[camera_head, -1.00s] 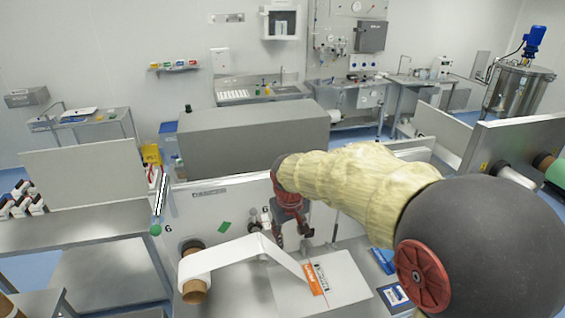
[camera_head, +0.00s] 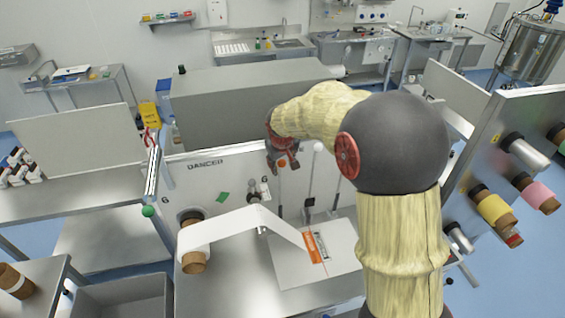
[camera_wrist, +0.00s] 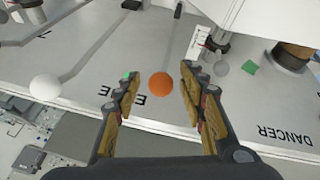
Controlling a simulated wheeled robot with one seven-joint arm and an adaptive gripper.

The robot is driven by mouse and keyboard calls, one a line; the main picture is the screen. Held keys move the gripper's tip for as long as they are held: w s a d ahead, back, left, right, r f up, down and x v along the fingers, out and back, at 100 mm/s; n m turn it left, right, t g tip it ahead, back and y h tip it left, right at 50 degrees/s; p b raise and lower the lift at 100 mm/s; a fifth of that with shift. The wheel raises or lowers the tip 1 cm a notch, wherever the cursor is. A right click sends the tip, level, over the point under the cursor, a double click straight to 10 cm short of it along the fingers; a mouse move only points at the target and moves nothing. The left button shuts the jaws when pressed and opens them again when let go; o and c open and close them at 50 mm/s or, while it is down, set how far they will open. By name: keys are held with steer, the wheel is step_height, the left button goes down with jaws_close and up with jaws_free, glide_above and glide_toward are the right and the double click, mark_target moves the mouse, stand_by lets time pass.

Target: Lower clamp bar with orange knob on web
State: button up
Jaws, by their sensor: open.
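The orange knob (camera_wrist: 160,86) sits between the two open fingers of my gripper (camera_wrist: 159,77) in the wrist view. The fingers stand apart from it on both sides. A thin rod runs from the knob toward the top of that view. In the head view my gripper (camera_head: 282,152) is above the upper edge of the panel marked DANCER, and the orange knob (camera_head: 281,163) shows small at it. The white web (camera_head: 245,222) runs from a roll at the left over to a flat plate (camera_head: 290,272) at the right. The bar's contact with the web is not visible.
A brown-cored roll (camera_wrist: 292,54) is at the right. The DANCER panel (camera_head: 205,175) stands behind the web. Coloured rolls (camera_head: 495,210) project from a panel at the right.

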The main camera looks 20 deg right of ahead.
steer(key=shift+w+a+f, duration=0.1)
steer(key=shift+w+f, duration=0.15)
steer(key=shift+f, duration=0.2)
steer(key=shift+s, duration=0.1)
steer(key=shift+c, duration=0.3)
jaws_close()
stand_by(0.3)
